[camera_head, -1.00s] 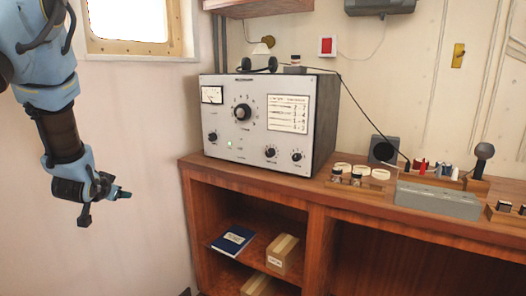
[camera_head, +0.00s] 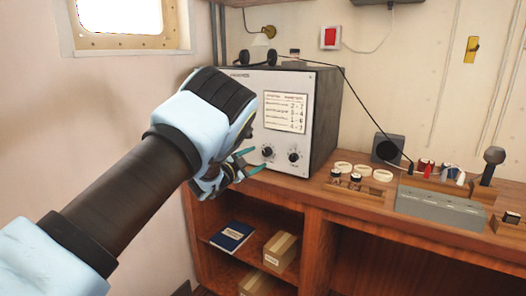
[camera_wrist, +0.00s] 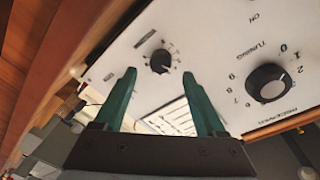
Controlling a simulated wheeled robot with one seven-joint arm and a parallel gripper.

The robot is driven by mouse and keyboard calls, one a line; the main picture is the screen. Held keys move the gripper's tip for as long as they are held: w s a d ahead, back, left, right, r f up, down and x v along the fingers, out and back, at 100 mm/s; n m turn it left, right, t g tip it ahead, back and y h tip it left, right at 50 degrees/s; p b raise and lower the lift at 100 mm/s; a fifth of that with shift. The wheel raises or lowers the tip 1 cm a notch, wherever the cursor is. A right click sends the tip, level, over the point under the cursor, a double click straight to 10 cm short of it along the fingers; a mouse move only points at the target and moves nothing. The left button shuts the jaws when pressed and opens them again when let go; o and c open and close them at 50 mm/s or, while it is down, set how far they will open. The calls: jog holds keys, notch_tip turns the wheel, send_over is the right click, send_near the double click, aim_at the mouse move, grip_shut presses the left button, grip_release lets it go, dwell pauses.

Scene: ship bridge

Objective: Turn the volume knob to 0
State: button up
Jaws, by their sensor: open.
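The grey radio (camera_head: 322,110) stands on the wooden desk. On its front, the lower right holds two small black knobs, a left one (camera_head: 268,151) and a right one (camera_head: 294,156). Their labels are too small to read, so I cannot tell which is volume. My gripper (camera_head: 258,160) is open, its teal fingers close beside the left one. In the wrist view, a small black knob (camera_wrist: 160,61) with scale marks shows between and beyond the fingertips, apparently untouched. The large tuning knob (camera_wrist: 268,83) is at right there. My arm hides the radio's left part in the head view.
A headset (camera_head: 258,57) lies on top of the radio, with a cable running right. Jars, rings and a grey box (camera_head: 440,205) stand on the desk (camera_head: 335,205) to the right. A book (camera_head: 232,236) and cardboard boxes (camera_head: 281,250) sit on the shelves below.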

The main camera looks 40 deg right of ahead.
aim_at(265, 153)
jog(key=shift+w+d+p, duration=0.2)
jog(key=shift+d+p, duration=0.1)
jog(key=shift+d, duration=0.85)
jog(key=shift+w+d+p, duration=0.2)
jog(key=shift+d+p, duration=0.1)
jog(key=shift+d, duration=0.85)
grip_shut()
